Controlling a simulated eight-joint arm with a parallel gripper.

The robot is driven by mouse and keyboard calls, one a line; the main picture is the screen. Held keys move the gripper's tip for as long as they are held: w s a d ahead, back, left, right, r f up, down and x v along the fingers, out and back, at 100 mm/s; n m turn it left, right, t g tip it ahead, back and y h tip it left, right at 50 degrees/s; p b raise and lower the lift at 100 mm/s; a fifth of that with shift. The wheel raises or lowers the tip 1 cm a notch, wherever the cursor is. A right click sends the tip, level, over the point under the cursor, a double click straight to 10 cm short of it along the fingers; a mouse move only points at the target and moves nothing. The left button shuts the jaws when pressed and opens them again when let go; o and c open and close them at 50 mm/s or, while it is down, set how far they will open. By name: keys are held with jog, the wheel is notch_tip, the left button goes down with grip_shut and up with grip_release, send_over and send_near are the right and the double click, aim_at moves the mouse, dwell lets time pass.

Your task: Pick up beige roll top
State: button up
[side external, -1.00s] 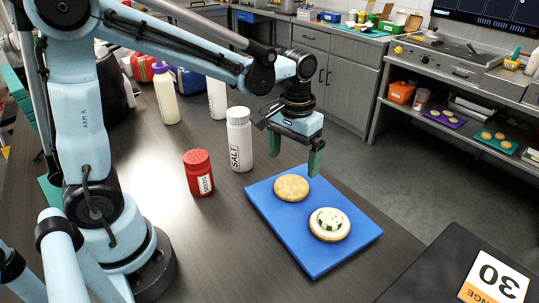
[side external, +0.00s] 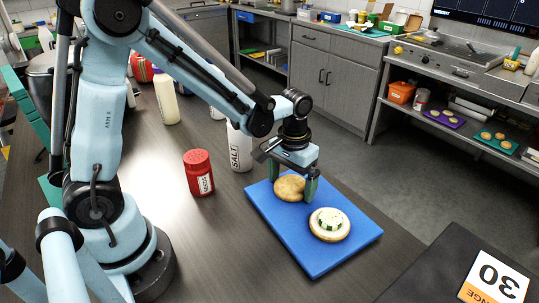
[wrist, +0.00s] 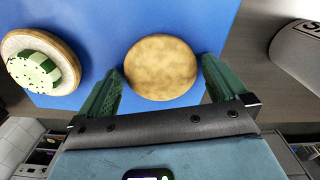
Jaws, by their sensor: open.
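The beige roll top (side external: 287,188) lies flat on the blue board (side external: 300,252), near its back left part. In the wrist view the roll top (wrist: 161,67) is a round tan disc lying between the two green fingers. My gripper (side external: 294,194) is open and low over the board, with its fingers around the roll top's edges. In the wrist view my gripper (wrist: 161,82) shows a finger on each side, and whether they touch the roll top I cannot tell. The fingers partly hide the roll top in the side view.
A topped roll half (side external: 330,224) with white spread and green pieces sits on the board, right of the roll top. A red shaker (side external: 199,173) and a white salt shaker (side external: 239,148) stand left of and behind the board. The dark table is clear in front.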

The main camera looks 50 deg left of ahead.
jog(key=c, duration=0.8)
jog(key=shift+c, duration=0.2)
